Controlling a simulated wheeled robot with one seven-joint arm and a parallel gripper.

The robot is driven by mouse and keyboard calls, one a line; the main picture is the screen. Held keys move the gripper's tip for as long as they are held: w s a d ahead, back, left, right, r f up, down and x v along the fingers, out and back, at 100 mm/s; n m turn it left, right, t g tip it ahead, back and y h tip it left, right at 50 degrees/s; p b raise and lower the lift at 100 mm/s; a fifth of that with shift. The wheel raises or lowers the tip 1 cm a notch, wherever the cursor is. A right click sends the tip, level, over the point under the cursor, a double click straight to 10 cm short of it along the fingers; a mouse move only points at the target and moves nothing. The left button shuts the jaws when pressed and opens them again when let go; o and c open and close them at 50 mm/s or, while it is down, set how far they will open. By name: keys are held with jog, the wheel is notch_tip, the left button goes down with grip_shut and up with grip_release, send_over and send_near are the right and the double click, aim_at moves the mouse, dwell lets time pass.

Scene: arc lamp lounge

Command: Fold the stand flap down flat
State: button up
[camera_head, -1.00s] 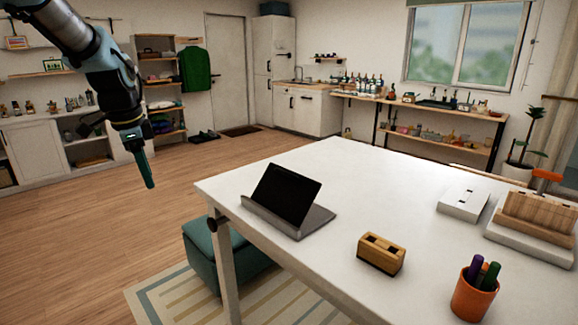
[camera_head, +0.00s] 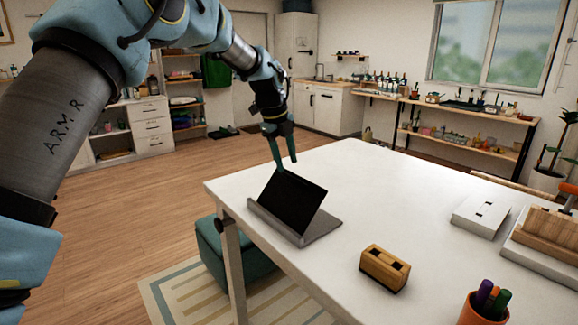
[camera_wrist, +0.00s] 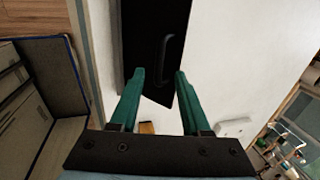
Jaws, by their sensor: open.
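A grey stand (camera_head: 322,229) sits near the left edge of the white table, with its black flap (camera_head: 291,203) raised and leaning at a slant. In the wrist view the flap (camera_wrist: 150,30) is a long dark panel with a curved dark bar (camera_wrist: 166,55) on it. My gripper (camera_head: 286,163) has green fingers pointing down, by the flap's top edge. The fingers are apart and empty, and they show in the wrist view (camera_wrist: 160,75) to either side of the bar. I cannot tell whether either finger touches the flap.
A wooden block with slots (camera_head: 385,268), an orange pen cup (camera_head: 482,308), a white box (camera_head: 480,214) and a wooden rack (camera_head: 548,235) stand on the table (camera_head: 400,190) to the right. The tabletop behind the stand is clear. A teal stool (camera_head: 238,262) is below.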

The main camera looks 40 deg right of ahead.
aim_at(290, 176)
jog(key=shift+p+x, duration=0.5)
jog(key=shift+x, duration=1.5)
jog(key=shift+c, duration=0.3)
grip_shut()
